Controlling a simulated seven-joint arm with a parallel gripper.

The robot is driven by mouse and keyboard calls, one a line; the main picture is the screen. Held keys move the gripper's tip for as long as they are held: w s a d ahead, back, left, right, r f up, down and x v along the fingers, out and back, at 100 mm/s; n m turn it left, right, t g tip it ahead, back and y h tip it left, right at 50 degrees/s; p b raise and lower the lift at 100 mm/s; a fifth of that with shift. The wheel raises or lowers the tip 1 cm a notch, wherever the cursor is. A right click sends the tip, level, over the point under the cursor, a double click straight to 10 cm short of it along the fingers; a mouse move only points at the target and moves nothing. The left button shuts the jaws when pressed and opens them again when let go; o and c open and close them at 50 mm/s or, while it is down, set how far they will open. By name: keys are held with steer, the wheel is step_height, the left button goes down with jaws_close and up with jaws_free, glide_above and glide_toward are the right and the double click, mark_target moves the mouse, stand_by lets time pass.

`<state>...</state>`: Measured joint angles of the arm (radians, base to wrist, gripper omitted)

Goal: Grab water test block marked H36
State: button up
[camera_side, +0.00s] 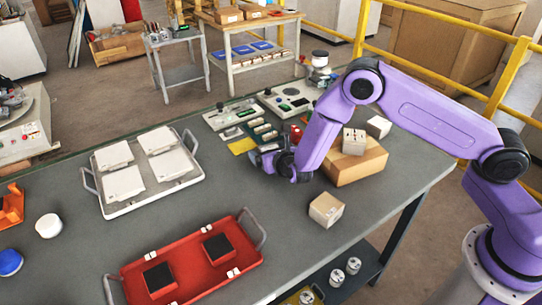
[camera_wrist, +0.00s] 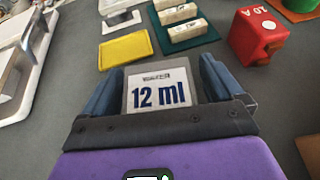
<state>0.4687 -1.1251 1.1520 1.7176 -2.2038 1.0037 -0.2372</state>
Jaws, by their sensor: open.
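A white block (camera_wrist: 158,91) marked "12 ml" in dark blue shows between my gripper's fingers in the wrist view. A smaller line of print above that mark is too blurred to read, so I cannot tell whether it says H36. My gripper (camera_wrist: 160,76) is open, with one dark blue finger on each side of the block; whether they touch it I cannot tell. In the side view my gripper (camera_side: 268,160) is low over the table beside the yellow sheet (camera_side: 242,146), and it hides the block.
A red block (camera_wrist: 258,34) marked "10 A" and a green mat (camera_wrist: 207,44) bearing pale blocks lie beyond my gripper. A cardboard box (camera_side: 357,169) stands right of it. A white tray (camera_side: 152,198) with pale packs and a red tray (camera_side: 195,277) stand left and in front.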

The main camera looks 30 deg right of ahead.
steer(key=shift+r, duration=0.1)
steer(key=c, duration=1.3)
steer(key=shift+c, duration=0.2)
